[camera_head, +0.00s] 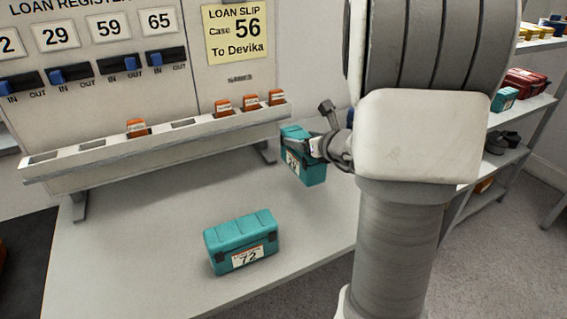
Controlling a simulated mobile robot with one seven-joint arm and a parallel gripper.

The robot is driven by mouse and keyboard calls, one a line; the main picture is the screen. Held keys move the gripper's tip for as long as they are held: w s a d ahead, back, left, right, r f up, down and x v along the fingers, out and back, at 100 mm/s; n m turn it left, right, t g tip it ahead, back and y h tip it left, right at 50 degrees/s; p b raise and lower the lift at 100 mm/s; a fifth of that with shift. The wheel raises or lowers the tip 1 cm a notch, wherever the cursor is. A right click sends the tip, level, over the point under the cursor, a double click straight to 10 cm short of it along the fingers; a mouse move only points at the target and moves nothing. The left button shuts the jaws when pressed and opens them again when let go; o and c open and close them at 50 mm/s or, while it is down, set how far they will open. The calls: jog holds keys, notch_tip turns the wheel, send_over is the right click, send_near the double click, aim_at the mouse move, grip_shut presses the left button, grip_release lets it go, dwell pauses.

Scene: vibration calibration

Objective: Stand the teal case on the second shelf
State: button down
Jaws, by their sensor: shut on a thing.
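A teal case (305,173) with a white number label is in my gripper (320,147), near the right part of the table. My gripper is shut on its upper part. The label looks like 29, but it is partly covered. I cannot tell whether this case touches the table. A second teal case (228,238), labelled 72, sits on the table front. The shelf unit (520,112) stands at the far right behind my arm. A small teal case (504,98) and red cases (527,83) sit on its board below the top visible one.
The table (130,265) is clear around case 72. A register board (110,60) with sliding switches and a rack (160,147) holding orange tags stand behind. A yellow loan slip (235,33) reads case 56, To Devika. My arm hides much of the right side.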

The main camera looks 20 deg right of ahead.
aim_at(280, 155)
jog(key=w+a+f, duration=0.1)
jog(key=w+a+f+b, duration=0.1)
jog(key=w, duration=0.1)
jog(key=w+a+f, duration=0.1)
jog(key=w, duration=0.1)
jog(key=shift+w+f, duration=0.1)
jog(key=shift+f, duration=0.2)
jog(key=shift+f+b, duration=0.75)
jog(key=shift+f, duration=1.15)
jog(key=shift+f+b, duration=0.25)
jog(key=shift+b, duration=0.05)
grip_release()
jog(key=shift+r, duration=0.1)
